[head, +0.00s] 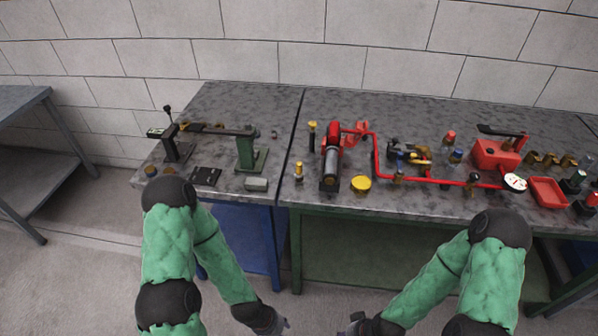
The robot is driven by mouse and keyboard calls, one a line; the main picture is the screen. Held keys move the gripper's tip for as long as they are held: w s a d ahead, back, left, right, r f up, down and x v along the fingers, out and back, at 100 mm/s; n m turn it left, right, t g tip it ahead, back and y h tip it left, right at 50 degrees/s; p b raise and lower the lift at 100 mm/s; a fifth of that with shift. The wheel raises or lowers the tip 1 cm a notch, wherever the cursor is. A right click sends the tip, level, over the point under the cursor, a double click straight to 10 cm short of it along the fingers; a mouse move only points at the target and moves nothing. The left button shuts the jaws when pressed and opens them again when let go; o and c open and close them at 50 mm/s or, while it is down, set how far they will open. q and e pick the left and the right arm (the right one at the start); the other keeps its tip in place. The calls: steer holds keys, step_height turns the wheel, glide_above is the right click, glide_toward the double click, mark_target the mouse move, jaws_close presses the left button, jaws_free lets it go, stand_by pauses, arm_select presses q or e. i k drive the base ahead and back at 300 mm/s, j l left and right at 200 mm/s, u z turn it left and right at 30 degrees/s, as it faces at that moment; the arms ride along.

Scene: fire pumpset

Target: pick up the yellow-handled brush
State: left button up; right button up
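I cannot single out the yellow-handled brush with certainty at this size. A small yellow-topped piece (298,171) stands nearer the front edge, left of the cylinder. A cluster with yellow parts (412,154) lies farther right inside the red pipe. My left gripper (279,324) and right gripper (350,327) hang low in front of the bench, apart from these things. Their fingers are small and partly cut off by the frame's bottom edge.
The grey bench top (235,105) is clear along its back. A bent red pipe (378,160), yellow disc (361,184), red box (494,156) and red tray (548,191) crowd the right section. A green-based fixture (248,152) stands left. Another table (22,100) is far left.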

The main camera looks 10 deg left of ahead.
mark_target(298, 173)
steer(key=i+j, duration=0.15)
steer(key=j, duration=0.25)
steer(key=i+j, duration=0.1)
steer(key=j, duration=0.25)
steer(key=i+j+z, duration=0.1)
steer(key=j+z, duration=0.95)
steer(key=j, duration=0.1)
